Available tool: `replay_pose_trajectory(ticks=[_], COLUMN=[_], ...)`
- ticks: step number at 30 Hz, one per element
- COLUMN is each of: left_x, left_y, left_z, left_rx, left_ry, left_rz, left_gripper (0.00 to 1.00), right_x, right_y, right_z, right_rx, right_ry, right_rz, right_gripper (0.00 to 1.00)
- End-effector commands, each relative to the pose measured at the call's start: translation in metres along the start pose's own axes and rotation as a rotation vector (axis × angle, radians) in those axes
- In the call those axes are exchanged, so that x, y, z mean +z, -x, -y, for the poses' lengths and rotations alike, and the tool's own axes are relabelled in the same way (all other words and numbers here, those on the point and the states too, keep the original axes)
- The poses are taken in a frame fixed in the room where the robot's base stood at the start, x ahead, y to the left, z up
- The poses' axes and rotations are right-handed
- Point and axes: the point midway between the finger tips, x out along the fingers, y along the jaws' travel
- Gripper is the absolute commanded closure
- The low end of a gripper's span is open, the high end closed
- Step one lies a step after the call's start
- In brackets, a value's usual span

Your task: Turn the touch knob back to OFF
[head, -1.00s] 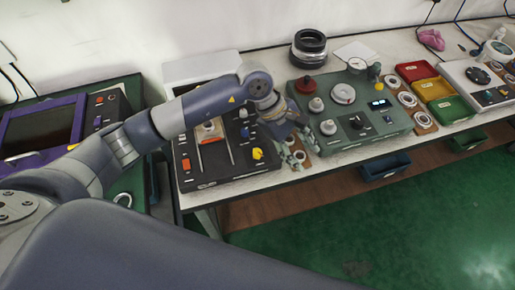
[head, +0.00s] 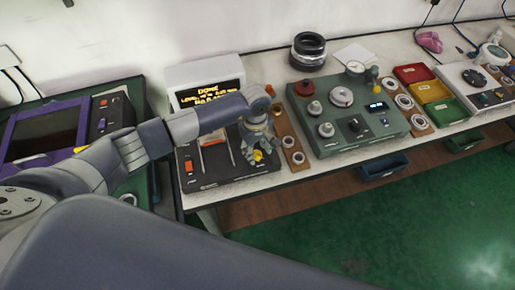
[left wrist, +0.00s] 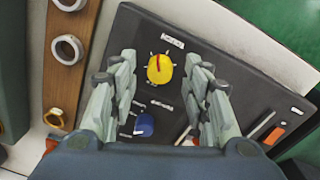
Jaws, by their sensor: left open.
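A yellow knob (left wrist: 160,68) with a red pointer line sits on the black panel (left wrist: 225,50), with tick marks around it. In the left wrist view the red line points up and slightly left, toward a small white label too small to read. My left gripper (left wrist: 161,60) is open, its two fingers on either side of the knob, with visible gaps. In the head view, my left gripper (head: 257,157) is over the front right of the black panel (head: 215,180), partly covering the yellow knob (head: 259,155). My right gripper is out of view.
A blue knob (left wrist: 144,125) sits close to the yellow one. A wooden strip with rings (head: 288,140) and a green console (head: 340,150) stand to the right. A lit screen (head: 207,92) stands behind the black panel.

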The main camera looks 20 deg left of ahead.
Motion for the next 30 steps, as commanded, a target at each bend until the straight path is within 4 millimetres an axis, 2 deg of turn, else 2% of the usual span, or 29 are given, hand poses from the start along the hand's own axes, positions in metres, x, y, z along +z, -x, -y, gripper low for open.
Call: replay_pose_trajectory(ticks=[6,13,14,18,20,30], left_x=[0.0003,0.0003,0.0004,0.0004,0.0004,0.0004], left_y=[-0.0126,-0.0134,-0.0134,-0.0132,-0.0131,-0.0137], left_z=[0.0005,0.0003,0.0003,0.0002,0.0002,0.0000], left_rx=[-0.001,0.000,0.000,0.000,0.000,0.001], left_ry=[0.000,0.000,0.000,0.000,0.000,0.026], left_rz=[0.000,0.000,0.000,0.001,0.001,0.000], left_gripper=[0.56,0.56,0.58,0.90,1.00,1.00], right_x=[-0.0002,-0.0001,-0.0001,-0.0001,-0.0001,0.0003], right_y=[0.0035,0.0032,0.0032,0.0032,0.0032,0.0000], right_z=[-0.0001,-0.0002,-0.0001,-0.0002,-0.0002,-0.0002], right_rx=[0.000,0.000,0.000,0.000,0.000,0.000], right_ry=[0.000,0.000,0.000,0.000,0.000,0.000], right_rz=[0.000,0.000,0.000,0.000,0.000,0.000], right_gripper=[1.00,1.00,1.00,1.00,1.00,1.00])
